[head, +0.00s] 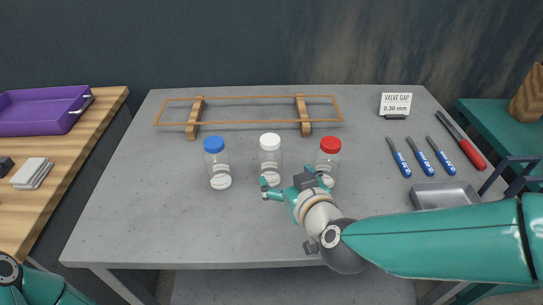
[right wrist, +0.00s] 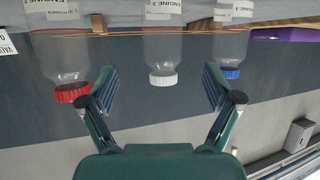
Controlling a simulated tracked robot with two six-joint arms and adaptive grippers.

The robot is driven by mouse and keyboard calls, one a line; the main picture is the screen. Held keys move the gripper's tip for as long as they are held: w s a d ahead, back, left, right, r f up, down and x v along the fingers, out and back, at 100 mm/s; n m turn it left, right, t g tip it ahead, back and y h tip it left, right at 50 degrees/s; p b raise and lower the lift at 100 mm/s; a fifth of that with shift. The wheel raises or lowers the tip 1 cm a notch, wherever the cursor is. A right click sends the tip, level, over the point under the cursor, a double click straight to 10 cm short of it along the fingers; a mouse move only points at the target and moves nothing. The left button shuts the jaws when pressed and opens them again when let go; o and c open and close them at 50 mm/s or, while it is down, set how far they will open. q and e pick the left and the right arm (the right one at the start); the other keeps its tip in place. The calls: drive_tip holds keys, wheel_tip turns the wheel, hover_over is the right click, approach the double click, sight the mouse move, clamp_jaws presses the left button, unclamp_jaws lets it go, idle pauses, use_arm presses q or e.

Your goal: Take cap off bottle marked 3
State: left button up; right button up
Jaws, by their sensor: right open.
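Three clear bottles stand in a row on the grey table: a blue-capped bottle (head: 218,165), a white-capped bottle (head: 270,162) and a red-capped bottle (head: 328,162). All caps are on. My right gripper (head: 287,178) is open and empty, in front of the white-capped and red-capped bottles. In the right wrist view, the white cap (right wrist: 163,78) shows between the spread fingers, the red cap (right wrist: 72,92) and blue cap (right wrist: 231,72) beside them. My left gripper is out of view.
A wooden rack (head: 250,112) stands behind the bottles. At the right are a VALVE GAP sign (head: 396,103), several blue-handled tools (head: 420,157), a red-handled tool (head: 472,154) and a metal tray (head: 445,193). The table's left part is clear. A purple bin (head: 40,110) is on the left bench.

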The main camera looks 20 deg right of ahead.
sight(270, 159)
drive_tip(key=shift+p+x, duration=0.9)
drive_tip(key=shift+p, duration=0.05)
drive_tip(key=shift+x, duration=1.15)
drive_tip(key=shift+r+x, duration=0.15)
drive_tip(key=shift+x, duration=1.35)
drive_tip(key=shift+r+x, duration=0.15)
drive_tip(key=shift+x, duration=1.4)
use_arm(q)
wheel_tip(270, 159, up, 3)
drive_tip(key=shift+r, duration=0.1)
use_arm(e)
drive_tip(key=shift+w+a, duration=0.1)
drive_tip(key=shift+a, duration=0.1)
drive_tip(key=c, duration=1.3)
